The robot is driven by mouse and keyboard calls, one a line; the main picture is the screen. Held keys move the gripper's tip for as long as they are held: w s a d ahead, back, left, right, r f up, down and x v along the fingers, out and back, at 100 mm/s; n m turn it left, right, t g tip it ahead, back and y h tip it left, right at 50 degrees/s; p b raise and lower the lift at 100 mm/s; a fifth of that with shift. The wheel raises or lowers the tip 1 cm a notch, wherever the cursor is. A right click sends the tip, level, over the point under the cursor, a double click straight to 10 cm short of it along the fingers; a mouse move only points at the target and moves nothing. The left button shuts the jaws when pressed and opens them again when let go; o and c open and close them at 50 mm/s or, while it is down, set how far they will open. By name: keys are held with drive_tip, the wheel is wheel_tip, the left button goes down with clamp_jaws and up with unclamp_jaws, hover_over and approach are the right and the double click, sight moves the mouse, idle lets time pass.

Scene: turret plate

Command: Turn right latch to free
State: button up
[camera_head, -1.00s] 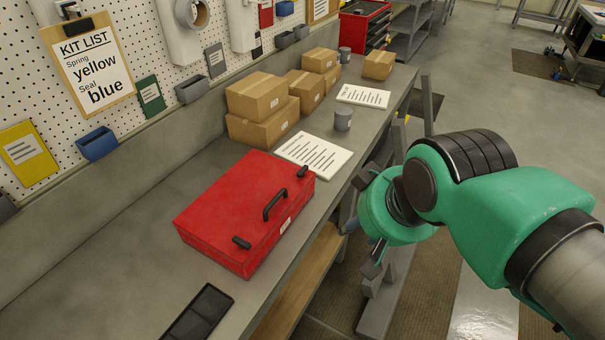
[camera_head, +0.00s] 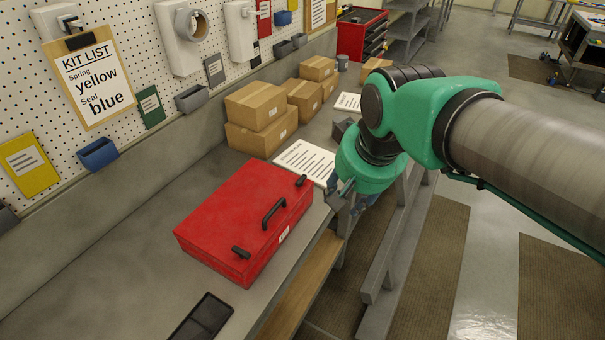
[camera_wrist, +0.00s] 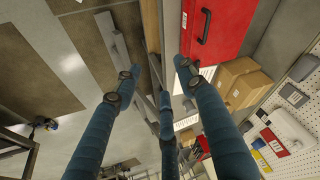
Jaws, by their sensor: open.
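A red case (camera_head: 238,222) lies closed on the workbench. It has a black handle (camera_head: 273,212) in the middle of its front edge, a left latch (camera_head: 241,252) and a right latch (camera_head: 301,181). The case (camera_wrist: 225,40) and its handle (camera_wrist: 204,27) also show in the wrist view; I cannot make out the right latch there, near a finger. My gripper (camera_head: 340,196) is just right of the case's right end, by the bench edge, apart from the latch. Its blue fingers (camera_wrist: 156,80) are spread and empty in the wrist view.
Cardboard boxes (camera_head: 262,112) and a printed sheet (camera_head: 305,160) lie behind the case. A dark tray (camera_head: 203,318) is at the front. A pegboard with a kit list (camera_head: 90,80) stands along the left. Open floor lies right of the bench.

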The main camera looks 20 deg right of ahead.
drive_tip(key=w+r+m+g+p, duration=0.1)
drive_tip(key=w+m+p, duration=0.1)
drive_tip(key=w, duration=0.9)
drive_tip(key=m+g+p, duration=0.4)
drive_tip(key=m+p, duration=0.1)
hover_over(302, 179)
wheel_tip(302, 179, down, 13)
drive_tip(key=shift+s, duration=0.1)
wheel_tip(302, 179, down, 14)
drive_tip(key=shift+r, duration=0.1)
clamp_jaws()
